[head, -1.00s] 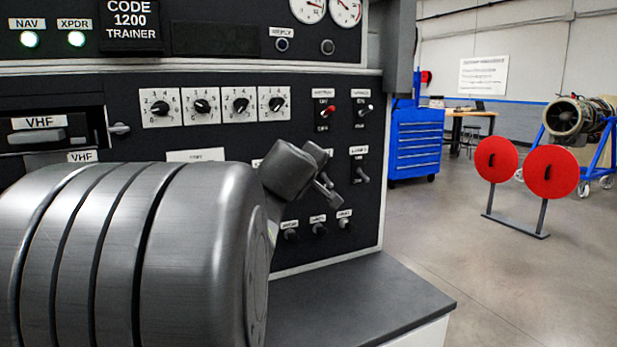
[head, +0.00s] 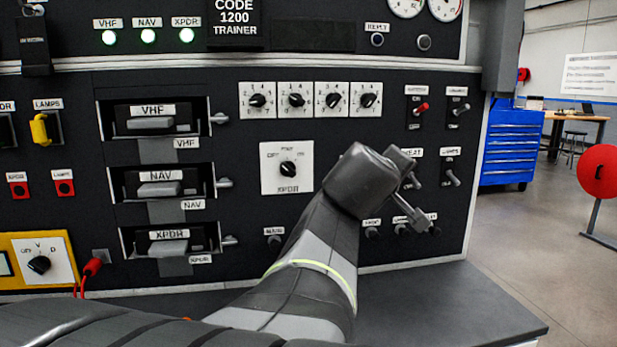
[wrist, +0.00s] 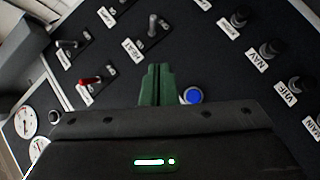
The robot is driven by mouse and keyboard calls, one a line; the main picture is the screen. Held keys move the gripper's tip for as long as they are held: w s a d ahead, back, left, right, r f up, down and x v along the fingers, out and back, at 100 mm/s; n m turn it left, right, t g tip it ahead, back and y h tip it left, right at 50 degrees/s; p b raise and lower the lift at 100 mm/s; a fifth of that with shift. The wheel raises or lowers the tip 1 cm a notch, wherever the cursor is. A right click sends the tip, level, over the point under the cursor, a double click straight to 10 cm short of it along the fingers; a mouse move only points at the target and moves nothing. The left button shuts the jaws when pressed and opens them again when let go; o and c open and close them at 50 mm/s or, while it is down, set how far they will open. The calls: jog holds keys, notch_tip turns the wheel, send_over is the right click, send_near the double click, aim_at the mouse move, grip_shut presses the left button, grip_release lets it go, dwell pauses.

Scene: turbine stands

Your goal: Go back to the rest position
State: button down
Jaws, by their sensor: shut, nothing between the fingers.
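My gripper (head: 421,220) is at the right end of my grey arm in the head view, in front of the lower right part of the black trainer panel (head: 330,222). In the wrist view its two green fingers (wrist: 157,85) are pressed together with nothing between them. A blue round button (wrist: 193,95) shows just right of the fingertips in that view. Whether the fingers touch the panel cannot be told. My arm hides part of the panel's lower middle.
Toggle switches, one red-tipped (head: 421,108), stand out near the gripper. Pull handles (head: 160,188) and a yellow switch guard (head: 40,129) are further left. A dark ledge (head: 450,295) runs below the panel. A blue tool cabinet (head: 511,147) and open floor lie to the right.

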jog(key=w+d+g+p, duration=0.1)
jog(key=w+d+p, duration=0.4)
jog(key=w+p, duration=0.4)
jog(key=shift+w+d+r+n+g, duration=0.15)
jog(key=shift+w+n+g, duration=0.25)
jog(key=shift+w, duration=0.55)
jog(key=p, duration=0.2)
jog(key=g+p, duration=0.1)
jog(key=p, duration=0.2)
jog(key=shift+w+d+r+n+y, duration=0.15)
jog(key=shift+w+r+n+y, duration=0.05)
jog(key=shift+w+n+y, duration=0.15)
jog(key=p, duration=0.2)
jog(key=g+p, duration=0.1)
jog(key=p, duration=0.2)
jog(key=shift+w+d+r+n, duration=0.1)
jog(key=shift+w+r+n, duration=0.1)
jog(key=shift+r+n, duration=0.05)
